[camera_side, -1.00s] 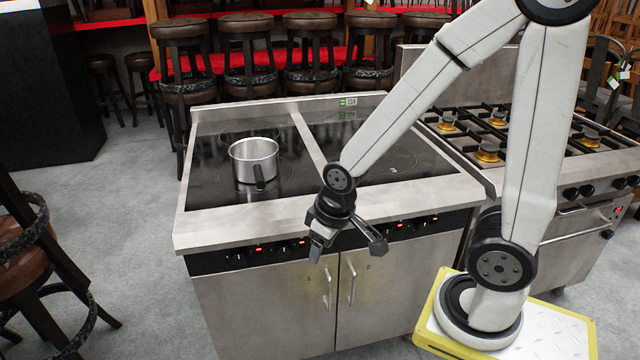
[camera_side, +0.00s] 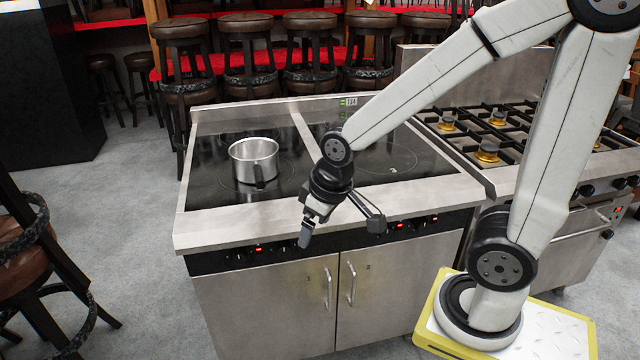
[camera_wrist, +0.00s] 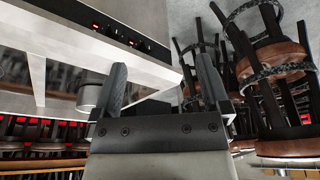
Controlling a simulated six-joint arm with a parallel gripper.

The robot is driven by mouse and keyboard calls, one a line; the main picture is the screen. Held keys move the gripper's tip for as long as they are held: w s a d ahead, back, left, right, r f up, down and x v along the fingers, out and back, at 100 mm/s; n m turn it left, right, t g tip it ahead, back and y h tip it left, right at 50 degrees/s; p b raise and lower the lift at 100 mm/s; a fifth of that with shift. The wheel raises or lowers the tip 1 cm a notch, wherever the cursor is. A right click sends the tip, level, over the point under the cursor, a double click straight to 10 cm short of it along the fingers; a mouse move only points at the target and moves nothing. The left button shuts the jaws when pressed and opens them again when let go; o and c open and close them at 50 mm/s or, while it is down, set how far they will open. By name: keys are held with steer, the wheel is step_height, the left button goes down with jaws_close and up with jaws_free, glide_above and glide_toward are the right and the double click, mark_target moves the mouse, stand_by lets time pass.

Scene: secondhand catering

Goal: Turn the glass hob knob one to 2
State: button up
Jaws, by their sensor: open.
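The glass hob (camera_side: 222,185) is a black glass top set in a steel unit, with a dark control panel (camera_side: 215,262) along its front. Small dark knobs and red displays sit on this panel, at the left (camera_side: 240,256) and at the right (camera_side: 412,224). Knob markings are too small to read. My gripper (camera_side: 340,232) is open and empty in front of the panel's middle, hiding part of it. In the wrist view the open fingers (camera_wrist: 165,82) have nothing between them, and knobs (camera_wrist: 112,30) show beyond at the upper left.
A steel pot (camera_side: 254,160) stands on the left part of the glass, its handle toward the front. A gas range (camera_side: 490,130) stands at the right. Stools (camera_side: 245,75) line the back, and another stool (camera_side: 30,245) is at the left. Floor in front is clear.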

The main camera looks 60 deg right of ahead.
steer(key=w+d+n+t+h, duration=0.2)
steer(key=w+n+t+h, duration=0.5)
steer(key=w+n+t, duration=0.95)
steer(key=m+g, duration=0.3)
steer(key=m, duration=0.1)
glide_toward(241, 260)
steer(key=w, duration=0.2)
steer(key=shift+s+d+n, duration=0.2)
steer(key=shift+d+n, duration=0.05)
steer(key=shift+d, duration=0.1)
steer(key=shift+x, duration=3.9)
